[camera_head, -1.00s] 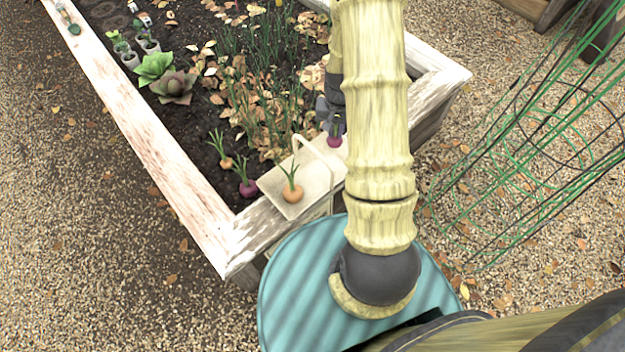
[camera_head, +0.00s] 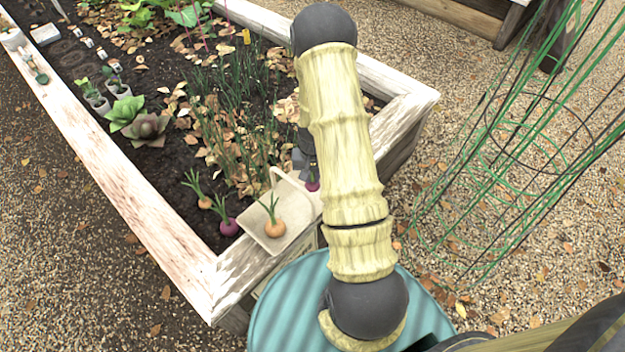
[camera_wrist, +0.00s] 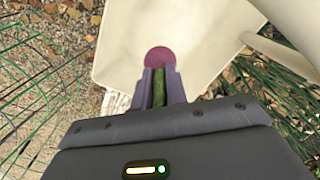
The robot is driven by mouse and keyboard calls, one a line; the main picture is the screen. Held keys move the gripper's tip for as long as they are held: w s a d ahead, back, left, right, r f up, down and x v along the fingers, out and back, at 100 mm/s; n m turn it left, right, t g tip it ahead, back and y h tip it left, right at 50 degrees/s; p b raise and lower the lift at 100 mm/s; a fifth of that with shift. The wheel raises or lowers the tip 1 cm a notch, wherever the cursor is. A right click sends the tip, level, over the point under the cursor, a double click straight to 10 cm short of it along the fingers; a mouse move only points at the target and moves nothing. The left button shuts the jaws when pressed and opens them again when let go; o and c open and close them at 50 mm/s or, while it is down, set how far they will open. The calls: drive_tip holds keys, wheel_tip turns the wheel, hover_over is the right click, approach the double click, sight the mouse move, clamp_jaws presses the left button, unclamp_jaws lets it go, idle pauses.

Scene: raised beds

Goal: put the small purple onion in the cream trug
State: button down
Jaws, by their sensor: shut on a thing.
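My gripper (camera_wrist: 160,88) is shut on the green stalk of the small purple onion (camera_wrist: 160,57), which hangs beyond the fingertips. In the wrist view it appears against the cream trug (camera_wrist: 125,50), near its edge; I cannot tell its height above it.
A purple onion (camera_head: 228,226) and a smaller orange onion (camera_head: 205,202) are left of the trug. Green chives (camera_head: 235,95) and dry leaves fill the bed behind. A green wire cage (camera_head: 500,150) stands on the gravel at right.

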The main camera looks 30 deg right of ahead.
sight(313, 182)
drive_tip(key=shift+f, duration=1.05)
drive_tip(key=shift+f, duration=0.35)
drive_tip(key=shift+w+f+b, duration=0.15)
drive_tip(key=shift+f+b, duration=0.15)
drive_tip(key=shift+b, duration=0.05)
drive_tip(key=c, duration=1.4)
unclamp_jaws()
drive_tip(key=shift+d+r, duration=0.1)
drive_tip(key=shift+r, duration=0.2)
wheel_tip(313, 182, up, 13)
drive_tip(key=p, duration=0.3)
drive_tip(key=shift+f+p, duration=0.15)
drive_tip(key=shift+p, duration=0.2)
